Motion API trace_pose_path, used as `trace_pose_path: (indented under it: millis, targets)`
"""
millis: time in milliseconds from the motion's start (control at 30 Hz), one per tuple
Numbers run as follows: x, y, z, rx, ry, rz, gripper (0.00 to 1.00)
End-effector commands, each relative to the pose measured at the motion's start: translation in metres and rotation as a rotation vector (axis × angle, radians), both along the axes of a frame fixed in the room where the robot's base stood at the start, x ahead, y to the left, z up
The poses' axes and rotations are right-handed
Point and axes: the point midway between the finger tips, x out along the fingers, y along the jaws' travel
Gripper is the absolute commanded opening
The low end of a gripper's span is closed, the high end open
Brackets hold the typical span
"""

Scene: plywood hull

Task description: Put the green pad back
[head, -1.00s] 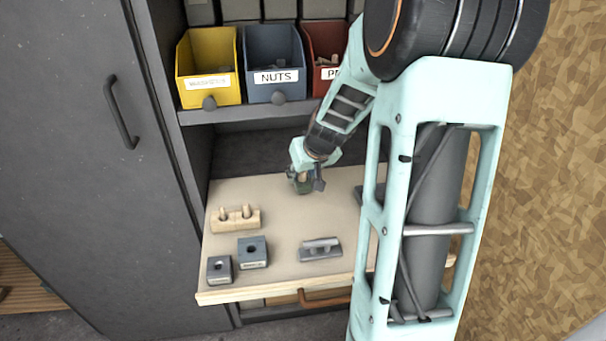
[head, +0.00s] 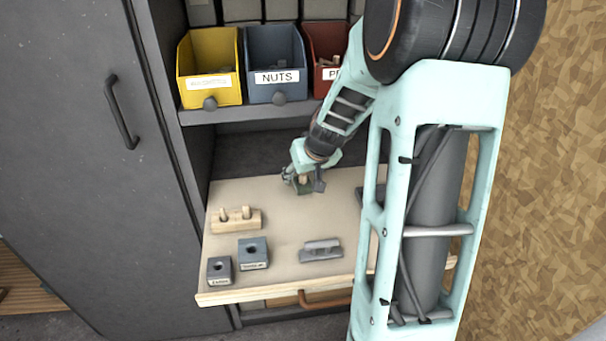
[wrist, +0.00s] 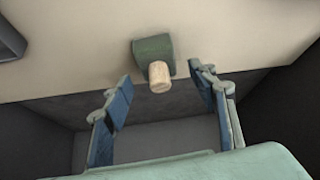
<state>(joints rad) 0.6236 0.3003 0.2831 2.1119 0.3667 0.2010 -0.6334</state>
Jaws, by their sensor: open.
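The green pad (wrist: 153,47) is a small dark green block with a pale wooden peg (wrist: 159,77) standing on it. It sits on the pale wooden work board near its back edge, seen in the wrist view. In the head view the pad (head: 303,188) is mostly hidden under my gripper. My gripper (wrist: 165,103) is open, its two blue-grey fingers apart, with the peg just ahead of and between the fingertips. In the head view my gripper (head: 304,184) hangs low over the back of the board. Nothing is visibly held.
On the board (head: 285,215) are a wooden block with two pegs (head: 236,220), two grey blocks with holes (head: 253,253) (head: 219,270), and a grey metal piece (head: 320,250). Yellow, blue and red bins (head: 273,68) stand on the shelf above. A cabinet door (head: 70,150) is at left.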

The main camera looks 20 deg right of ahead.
Motion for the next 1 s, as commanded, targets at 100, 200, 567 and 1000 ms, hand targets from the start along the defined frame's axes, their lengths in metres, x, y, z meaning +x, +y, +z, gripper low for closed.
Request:
trace_pose_path:
  millis: [100, 200, 567, 1000]
  targets:
    - [-0.003, 0.0, 0.006, -0.002, -0.002, -0.001, 0.53]
    - [-0.009, 0.0, 0.016, -0.002, -0.002, -0.001, 0.53]
    - [-0.042, 0.003, 0.067, -0.003, -0.004, -0.001, 0.53]
    - [-0.064, 0.006, 0.1, 0.0, 0.0, 0.0, 0.53]
